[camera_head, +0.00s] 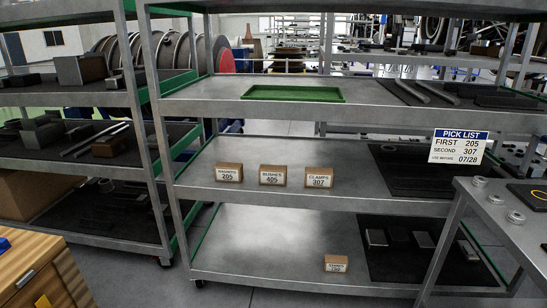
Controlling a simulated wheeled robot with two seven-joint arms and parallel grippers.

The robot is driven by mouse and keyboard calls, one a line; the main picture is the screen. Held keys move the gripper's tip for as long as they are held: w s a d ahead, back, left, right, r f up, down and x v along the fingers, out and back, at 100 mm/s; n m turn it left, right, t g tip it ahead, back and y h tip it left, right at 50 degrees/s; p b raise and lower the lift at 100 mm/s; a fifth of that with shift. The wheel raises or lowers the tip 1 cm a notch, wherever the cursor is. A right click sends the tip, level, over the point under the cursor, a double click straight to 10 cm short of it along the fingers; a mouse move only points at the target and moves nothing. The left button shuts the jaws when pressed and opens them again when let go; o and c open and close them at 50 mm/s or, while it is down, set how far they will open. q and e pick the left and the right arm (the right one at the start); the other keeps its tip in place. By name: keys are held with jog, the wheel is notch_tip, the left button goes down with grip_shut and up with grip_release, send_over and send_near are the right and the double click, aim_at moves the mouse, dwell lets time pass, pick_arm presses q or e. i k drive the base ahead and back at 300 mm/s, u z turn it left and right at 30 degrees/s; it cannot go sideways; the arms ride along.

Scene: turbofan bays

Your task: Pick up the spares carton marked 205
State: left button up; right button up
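The spares carton marked 205 (228,173) is a small brown box with a white label on its front. It stands upright on the middle shelf (235,197) of the grey metal rack, left of two similar cartons. The carton marked 405 (272,176) is beside it, with a gap between them. The carton marked 307 (319,177) is further right. Neither of my grippers is in view.
A pick list sign (459,147) reads first 205, second 307. A green tray (293,93) lies on the shelf above. Another small carton (335,264) is on the lowest shelf. A metal table (500,215) stands front right, a wooden cabinet (40,270) front left.

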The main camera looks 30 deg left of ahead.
aim_at(224, 172)
jog(key=u, duration=0.6)
jog(key=i, duration=1.55)
jog(key=u, duration=1.2)
